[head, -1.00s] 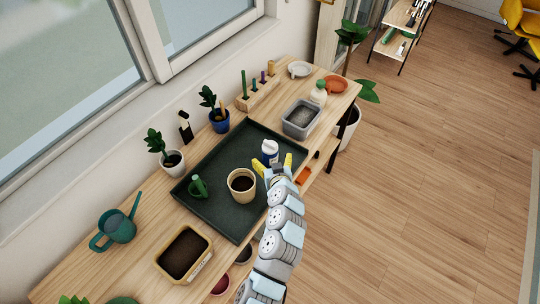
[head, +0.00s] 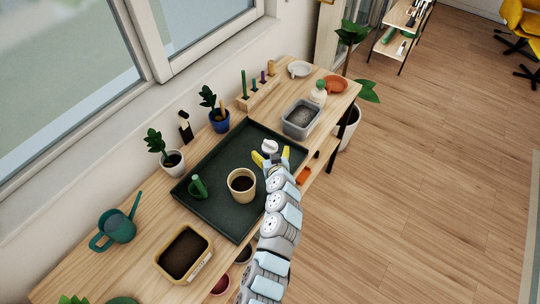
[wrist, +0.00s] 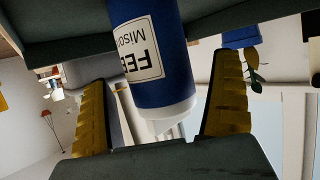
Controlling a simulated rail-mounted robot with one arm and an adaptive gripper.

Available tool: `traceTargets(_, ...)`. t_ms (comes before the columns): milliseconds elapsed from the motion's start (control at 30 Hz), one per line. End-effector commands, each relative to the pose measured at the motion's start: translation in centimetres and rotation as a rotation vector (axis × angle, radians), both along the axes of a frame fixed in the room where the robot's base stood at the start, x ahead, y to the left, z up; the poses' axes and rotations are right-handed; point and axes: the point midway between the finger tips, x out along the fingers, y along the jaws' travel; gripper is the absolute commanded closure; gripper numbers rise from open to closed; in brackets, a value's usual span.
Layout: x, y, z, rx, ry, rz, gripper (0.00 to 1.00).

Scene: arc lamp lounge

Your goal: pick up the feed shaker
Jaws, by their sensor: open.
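The feed shaker is a blue bottle with a white cap and a white label reading "FEE…". In the head view only its white top (head: 270,146) shows clearly, on the dark tray (head: 228,217); my gripper hides most of its body. In the wrist view the feed shaker (wrist: 164,62) appears upside down between my two yellow fingers. My gripper (head: 271,158) is open, with a finger on either side of the shaker. It also shows in the wrist view (wrist: 165,110), with gaps between the fingers and the bottle.
A brown pot of soil (head: 241,184) stands on the tray left of my gripper, and a small green item (head: 198,187) lies further left. A grey tub (head: 301,119) and a white bottle (head: 318,93) stand to the right. Potted plants line the wall.

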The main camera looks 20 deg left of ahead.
Motion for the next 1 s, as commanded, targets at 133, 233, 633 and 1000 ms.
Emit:
traceTargets(133,0.59,0.41,-0.44,0.000,0.002,0.000,0.05)
traceTargets(233,0.72,0.46,-0.43,-0.001,0.000,-0.002,0.05)
traceTargets(633,0.70,0.48,-0.41,0.000,0.000,-0.001,0.71)
traceTargets(1000,0.71,0.53,0.04,0.001,-0.001,0.000,0.79)
